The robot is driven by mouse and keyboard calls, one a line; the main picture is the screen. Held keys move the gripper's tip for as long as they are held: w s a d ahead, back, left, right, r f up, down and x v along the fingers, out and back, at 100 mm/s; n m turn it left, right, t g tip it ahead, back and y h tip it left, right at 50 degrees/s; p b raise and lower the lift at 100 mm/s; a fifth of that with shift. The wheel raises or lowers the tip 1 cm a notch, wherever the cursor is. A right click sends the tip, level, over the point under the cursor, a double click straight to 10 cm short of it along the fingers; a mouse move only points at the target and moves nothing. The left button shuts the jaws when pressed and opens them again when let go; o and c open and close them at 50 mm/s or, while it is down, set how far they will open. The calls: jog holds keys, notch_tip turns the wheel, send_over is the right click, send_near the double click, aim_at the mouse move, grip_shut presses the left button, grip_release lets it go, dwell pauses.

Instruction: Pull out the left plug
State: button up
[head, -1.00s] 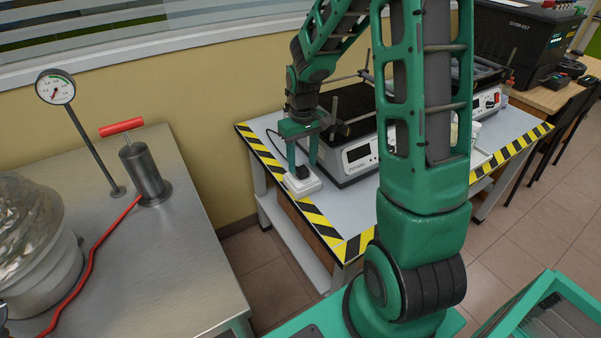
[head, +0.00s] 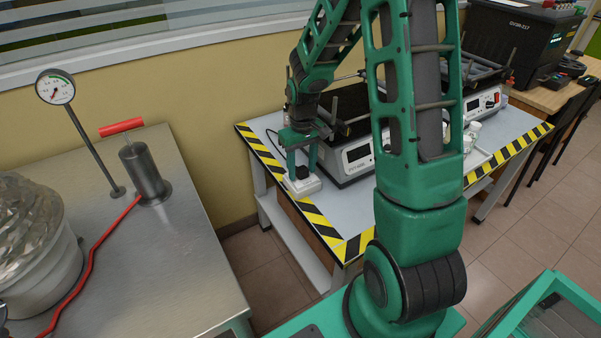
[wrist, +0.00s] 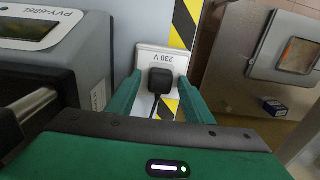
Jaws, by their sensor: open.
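A black plug (wrist: 161,80) sits in a white socket box (wrist: 146,57) marked "230 V", with its dark cable running toward my gripper. In the head view the socket box (head: 303,188) stands on the table's left side, and the plug (head: 302,173) is small on top of it. My gripper (head: 301,170) points down over the box. Its green fingers are open, one on each side of the plug. In the wrist view, gaps show between the fingers and the plug. I see only one plug; any other is hidden or out of view.
A grey hotplate device (head: 353,157) stands close to the right of the socket box. The table edge has yellow-black tape (head: 322,226). A metal table (head: 170,260) with a pump and gauge is at the left.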

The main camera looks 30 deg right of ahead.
aim_at(302, 168)
dwell(0.6)
grip_shut()
jog(key=shift+r, duration=3)
